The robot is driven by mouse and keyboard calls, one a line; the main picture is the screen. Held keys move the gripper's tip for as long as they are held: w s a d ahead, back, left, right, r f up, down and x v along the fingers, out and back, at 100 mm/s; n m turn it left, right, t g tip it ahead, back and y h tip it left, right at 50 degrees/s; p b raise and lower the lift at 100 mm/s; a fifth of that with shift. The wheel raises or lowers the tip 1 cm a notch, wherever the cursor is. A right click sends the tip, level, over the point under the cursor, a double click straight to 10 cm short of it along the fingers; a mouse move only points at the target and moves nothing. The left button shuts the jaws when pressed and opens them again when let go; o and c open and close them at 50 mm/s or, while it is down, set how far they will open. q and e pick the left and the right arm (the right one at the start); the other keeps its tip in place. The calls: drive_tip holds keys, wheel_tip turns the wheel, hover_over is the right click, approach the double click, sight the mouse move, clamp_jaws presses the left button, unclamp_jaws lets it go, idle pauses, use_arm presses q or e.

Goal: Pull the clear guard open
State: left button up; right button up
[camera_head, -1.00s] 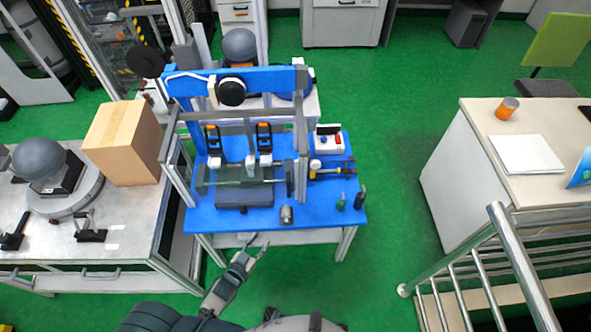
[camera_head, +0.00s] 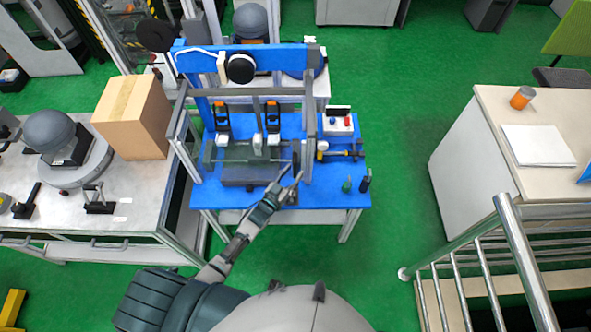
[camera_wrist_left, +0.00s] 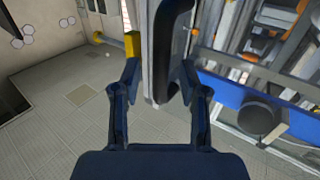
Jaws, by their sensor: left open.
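The clear guard (camera_head: 230,153) is a see-through panel low across the front of the blue drop tower (camera_head: 262,60). A dark upright handle (camera_head: 295,158) stands at its right end. My left gripper (camera_head: 289,180) is open at the front right of the tower, just below the handle in the head view. In the left wrist view, a grey upright edge and a black handle (camera_wrist_left: 176,45) show between and beyond the open fingers (camera_wrist_left: 160,82). Contact with the handle cannot be told. My right gripper is not in view.
A dark block (camera_head: 245,175) lies behind my left forearm. Small green and black bottles (camera_head: 347,184) stand at the blue table's front right. A control box (camera_head: 338,122) sits behind them. A cardboard box (camera_head: 132,115) is on the left bench. Green floor is open to the right.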

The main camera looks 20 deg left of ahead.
use_arm(q)
drive_tip(key=shift+x, duration=1.05)
drive_tip(key=shift+a, duration=0.1)
drive_tip(key=shift+c, duration=0.2)
drive_tip(key=c, duration=0.8)
clamp_jaws()
drive_tip(key=shift+s, duration=0.1)
